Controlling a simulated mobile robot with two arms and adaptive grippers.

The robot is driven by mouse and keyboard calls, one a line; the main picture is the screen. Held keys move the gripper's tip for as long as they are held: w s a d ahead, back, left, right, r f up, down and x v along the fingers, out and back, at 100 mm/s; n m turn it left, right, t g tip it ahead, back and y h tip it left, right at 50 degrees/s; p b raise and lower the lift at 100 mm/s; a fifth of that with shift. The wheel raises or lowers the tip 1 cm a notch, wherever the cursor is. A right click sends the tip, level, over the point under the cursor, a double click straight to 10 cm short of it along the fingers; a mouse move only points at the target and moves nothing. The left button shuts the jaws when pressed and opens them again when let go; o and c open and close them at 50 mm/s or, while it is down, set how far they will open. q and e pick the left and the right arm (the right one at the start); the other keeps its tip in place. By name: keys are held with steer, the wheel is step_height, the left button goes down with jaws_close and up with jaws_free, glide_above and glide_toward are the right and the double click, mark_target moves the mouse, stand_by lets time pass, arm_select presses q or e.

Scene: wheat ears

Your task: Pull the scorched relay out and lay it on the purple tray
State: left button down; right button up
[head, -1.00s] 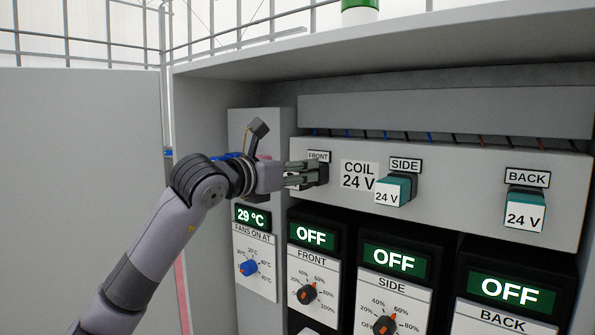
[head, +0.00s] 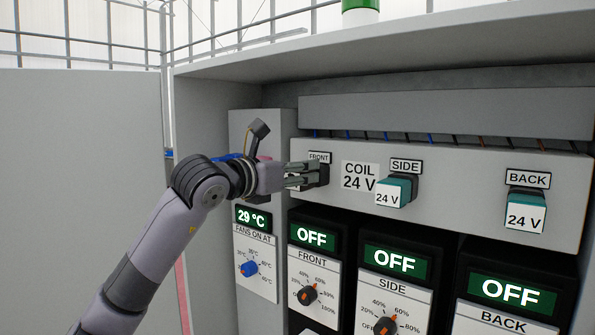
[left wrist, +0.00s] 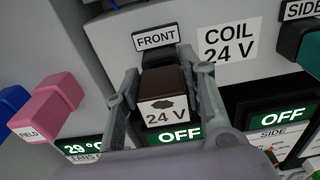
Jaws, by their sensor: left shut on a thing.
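The scorched relay (left wrist: 164,101) is dark brown, with a black burn patch above "24 V" on its pale front face. It stands at the FRONT position on the grey panel, under the FRONT label (left wrist: 156,38), and looks to be in its socket. My left gripper (head: 312,175) is shut on it, one finger along each side in the left wrist view. In the head view the fingers mostly hide the relay. My right gripper and the purple tray are in neither view.
Teal relays sit at SIDE (head: 393,192) and BACK (head: 525,212), right of my gripper. Below are OFF displays (head: 314,237) with knobs. A pink block (left wrist: 58,100) and a blue one (left wrist: 12,103) stick out at left. The cabinet roof (head: 380,48) overhangs the panel.

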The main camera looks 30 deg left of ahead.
arm_select(q)
steer(key=shift+s, duration=0.1)
steer(key=s+b, duration=0.1)
steer(key=s, duration=0.1)
steer(key=s+b, duration=0.1)
steer(key=s, duration=0.1)
steer(key=shift+a, duration=0.2)
steer(key=shift+b, duration=0.3)
steer(key=shift+s+a+b, duration=0.2)
steer(key=shift+s+b, duration=1.15)
steer(key=shift+s, duration=1.6)
